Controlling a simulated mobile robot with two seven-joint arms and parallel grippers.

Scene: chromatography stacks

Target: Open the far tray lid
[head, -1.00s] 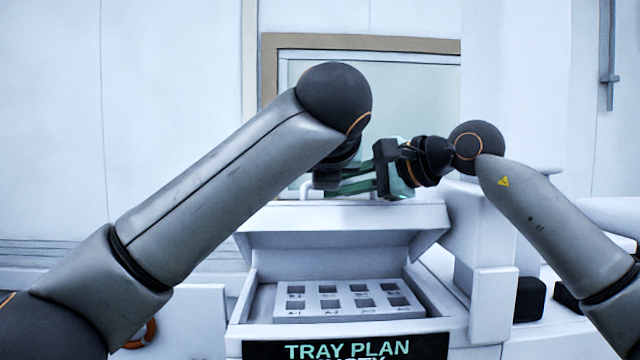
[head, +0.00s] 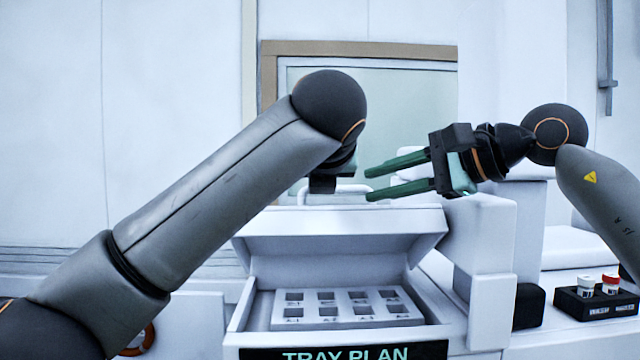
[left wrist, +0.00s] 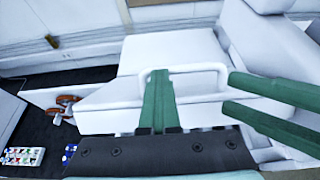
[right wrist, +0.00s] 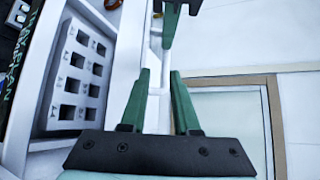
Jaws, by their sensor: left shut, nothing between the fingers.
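The tray (head: 240,318) stands in front of me with its white lid (head: 340,222) raised and tilted; I see no second lid. A white block (head: 347,308) with several square holes lies inside. A white bar handle (head: 345,189) shows at the lid's top edge, and also in the left wrist view (left wrist: 205,70). My left gripper is shut and empty; in the left wrist view its green fingertips (left wrist: 158,78) overlap the handle. Its fingers are hidden in the head view. My right gripper (head: 368,184) is open and empty, to the right of the handle, fingers pointing left.
A black label (head: 270,354) reading TRAY PLAN is on the tray front. White housing (head: 490,250) stands to the right of the lid. Further right are a black box (head: 528,303) and a black rack (head: 600,307) holding vials. A framed window (head: 410,110) is behind.

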